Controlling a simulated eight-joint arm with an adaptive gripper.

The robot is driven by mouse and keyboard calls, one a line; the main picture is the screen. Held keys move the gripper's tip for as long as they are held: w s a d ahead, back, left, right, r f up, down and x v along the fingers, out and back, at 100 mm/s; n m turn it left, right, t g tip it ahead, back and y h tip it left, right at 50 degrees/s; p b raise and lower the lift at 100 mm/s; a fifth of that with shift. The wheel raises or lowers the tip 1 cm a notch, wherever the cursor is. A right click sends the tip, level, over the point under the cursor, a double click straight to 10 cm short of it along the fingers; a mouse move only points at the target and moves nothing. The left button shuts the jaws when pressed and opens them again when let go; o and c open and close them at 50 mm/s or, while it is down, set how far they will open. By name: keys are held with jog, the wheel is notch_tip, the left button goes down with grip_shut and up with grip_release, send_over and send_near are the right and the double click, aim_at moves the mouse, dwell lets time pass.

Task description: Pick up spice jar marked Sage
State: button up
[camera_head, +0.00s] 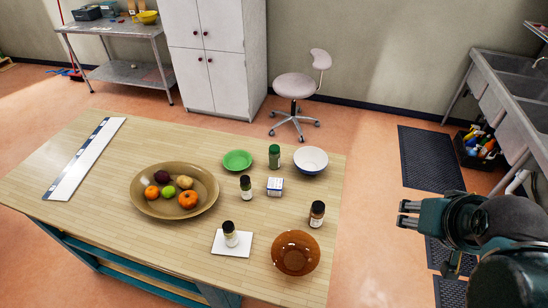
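Several small jars stand upright on the wooden table; their labels are too small to read, so I cannot tell which is marked Sage. One dark-capped jar (246,187) is near the table's middle. Another dark-capped jar (230,235) stands on a white square (217,247) towards the front. A reddish-brown jar with a dark cap (317,215) is near the right edge. A green jar (274,157) is at the back. My gripper (405,214) is off the table's right side, pointing left, apart from all jars. Its two fingertips show a gap with nothing between them.
A long white board (88,158) lies at left. A stool (296,88) stands behind.

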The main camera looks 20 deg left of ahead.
jog(key=shift+o, duration=1.3)
